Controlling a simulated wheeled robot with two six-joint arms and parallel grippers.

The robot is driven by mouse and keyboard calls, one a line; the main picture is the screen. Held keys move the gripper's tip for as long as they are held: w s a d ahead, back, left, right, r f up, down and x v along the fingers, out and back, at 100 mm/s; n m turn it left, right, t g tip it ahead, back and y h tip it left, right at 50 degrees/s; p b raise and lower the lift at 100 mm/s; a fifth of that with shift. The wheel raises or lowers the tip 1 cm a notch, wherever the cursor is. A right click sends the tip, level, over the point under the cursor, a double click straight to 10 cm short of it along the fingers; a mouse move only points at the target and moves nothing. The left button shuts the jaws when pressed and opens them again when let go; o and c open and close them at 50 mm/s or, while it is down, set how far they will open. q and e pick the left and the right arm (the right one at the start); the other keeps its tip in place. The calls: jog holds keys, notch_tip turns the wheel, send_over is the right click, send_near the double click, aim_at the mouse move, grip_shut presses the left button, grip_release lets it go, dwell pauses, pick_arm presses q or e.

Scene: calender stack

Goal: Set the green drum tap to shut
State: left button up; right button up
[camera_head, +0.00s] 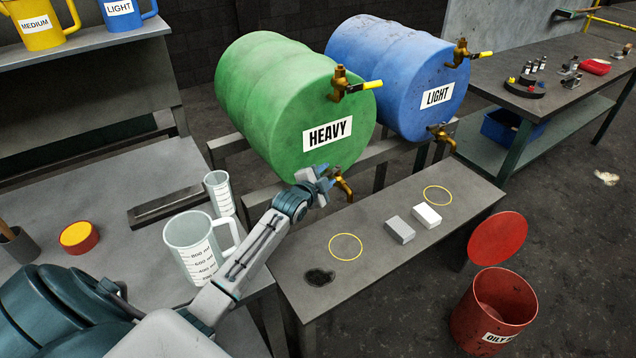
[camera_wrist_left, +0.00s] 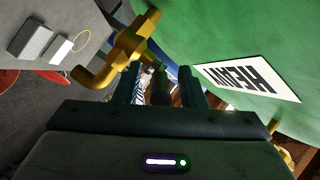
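The green drum (camera_head: 290,95), labelled HEAVY, lies on its side on a stand. Its brass lower tap (camera_head: 343,187) sticks out below the label, spout pointing down. A second brass fitting with a yellow lever (camera_head: 360,87) sits near the drum's upper rim. My left gripper (camera_head: 321,180) is at the lower tap and hides part of it, so I cannot read its lever position. In the left wrist view the brass tap (camera_wrist_left: 122,50) is just beyond the left finger. My left gripper (camera_wrist_left: 160,88) has its fingers apart; a dark piece shows between them, contact unclear. My right gripper is out of view.
A blue LIGHT drum (camera_head: 395,70) lies alongside. The bench below (camera_head: 300,285) bears yellow rings, two small blocks and a dark spill. Measuring jugs (camera_head: 200,250) stand at left, close to my left arm. An open red bin (camera_head: 495,310) stands at lower right.

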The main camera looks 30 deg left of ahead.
pick_arm(q)
jog(key=b+v, duration=0.1)
jog(key=v, duration=0.9)
jog(key=shift+b, duration=0.35)
jog(key=shift+w, duration=0.1)
